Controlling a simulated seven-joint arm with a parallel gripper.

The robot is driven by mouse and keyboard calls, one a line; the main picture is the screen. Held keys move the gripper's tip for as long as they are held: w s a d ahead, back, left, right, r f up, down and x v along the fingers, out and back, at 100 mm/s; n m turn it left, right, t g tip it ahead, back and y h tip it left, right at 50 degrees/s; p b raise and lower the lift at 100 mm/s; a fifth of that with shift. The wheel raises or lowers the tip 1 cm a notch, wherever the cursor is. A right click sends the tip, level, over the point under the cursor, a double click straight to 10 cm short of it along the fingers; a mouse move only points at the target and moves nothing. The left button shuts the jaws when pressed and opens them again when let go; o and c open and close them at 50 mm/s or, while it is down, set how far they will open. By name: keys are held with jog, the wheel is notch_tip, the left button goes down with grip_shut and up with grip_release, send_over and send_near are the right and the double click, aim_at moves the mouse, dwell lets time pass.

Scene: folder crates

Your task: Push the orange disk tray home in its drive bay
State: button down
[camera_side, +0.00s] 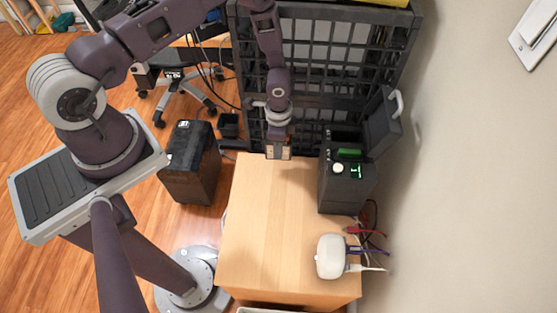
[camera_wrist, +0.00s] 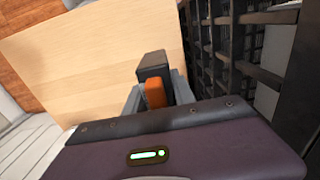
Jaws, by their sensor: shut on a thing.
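My gripper (camera_side: 278,154) is over the back edge of the wooden table, left of the black drive unit (camera_side: 343,196). In the wrist view, my gripper (camera_wrist: 156,92) is shut on a dark block with an orange end, which looks like the orange disk tray (camera_wrist: 155,94). The grey fingers are on either side of it. In the side view the tray is mostly hidden by the fingers. The drive unit stands at the table's right edge with its lid (camera_side: 381,125) open, a green piece (camera_side: 349,152) in its top, a pale knob and a lit green display. The tray is apart from the unit.
A white rounded device (camera_side: 330,256) with cables sits at the table's front right. The middle of the wooden table (camera_side: 262,220) is clear. A black rack (camera_side: 318,70) stands close behind my gripper. A dark cabinet (camera_side: 190,162) stands on the floor at left.

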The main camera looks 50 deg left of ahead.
notch_tip(320, 180, down, 8)
jog(key=shift+r, duration=0.25)
jog(key=shift+f, duration=0.2)
jog(key=c, duration=1.1)
grip_release()
jog(key=shift+o, duration=0.2)
jog(key=shift+o, duration=0.5)
jog(key=r, duration=0.7)
jog(key=shift+d, duration=0.4)
